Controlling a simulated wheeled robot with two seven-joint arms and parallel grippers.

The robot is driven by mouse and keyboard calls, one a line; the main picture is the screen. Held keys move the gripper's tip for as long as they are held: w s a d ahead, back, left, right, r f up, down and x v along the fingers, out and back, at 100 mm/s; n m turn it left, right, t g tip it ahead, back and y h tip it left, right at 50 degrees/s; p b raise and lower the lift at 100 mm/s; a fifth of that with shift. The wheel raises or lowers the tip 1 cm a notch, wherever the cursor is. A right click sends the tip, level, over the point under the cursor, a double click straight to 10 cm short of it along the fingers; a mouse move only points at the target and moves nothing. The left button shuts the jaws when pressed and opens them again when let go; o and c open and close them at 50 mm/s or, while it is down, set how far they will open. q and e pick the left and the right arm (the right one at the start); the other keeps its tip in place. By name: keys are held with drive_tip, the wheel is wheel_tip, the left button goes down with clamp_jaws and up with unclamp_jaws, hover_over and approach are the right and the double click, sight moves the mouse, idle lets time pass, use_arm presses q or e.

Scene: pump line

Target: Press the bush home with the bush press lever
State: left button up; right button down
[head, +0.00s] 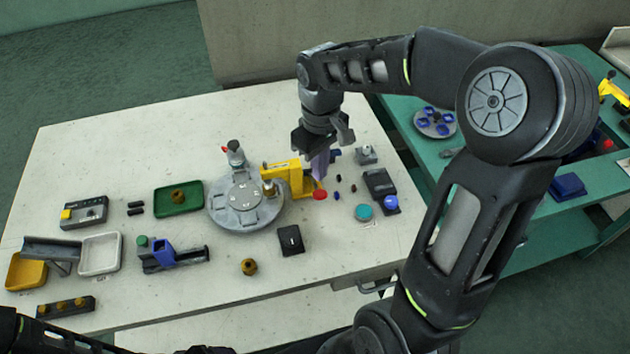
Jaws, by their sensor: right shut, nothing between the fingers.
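The yellow bush press (284,177) stands at the right edge of the round grey turntable (232,213). Its lever ends in a red knob (320,195), which sits low at the press's right side. My right gripper (320,168) points down just above and behind the red knob. It is shut and empty; I cannot tell whether it touches the lever. A small metal part (268,187) shows under the press head; whether the bush is there is too small to tell. My left gripper is not in view; only part of that arm shows at the bottom left.
A green tray (164,208) with a brass part lies left of the turntable. A black block (290,240) and a loose brass part (249,267) lie in front. A teal disc (363,212) and a dark box (380,182) stand to the right.

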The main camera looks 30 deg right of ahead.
drive_tip(key=shift+r+p, duration=0.45)
drive_tip(key=shift+r, duration=0.2)
drive_tip(key=shift+r+p, duration=0.5)
drive_tip(key=shift+r, duration=0.1)
drive_tip(key=shift+r+p, duration=0.45)
drive_tip(key=shift+r, duration=0.1)
drive_tip(key=shift+r+p, duration=0.45)
drive_tip(key=shift+r, duration=0.2)
drive_tip(key=shift+r+p, duration=0.5)
drive_tip(key=shift+r, duration=0.1)
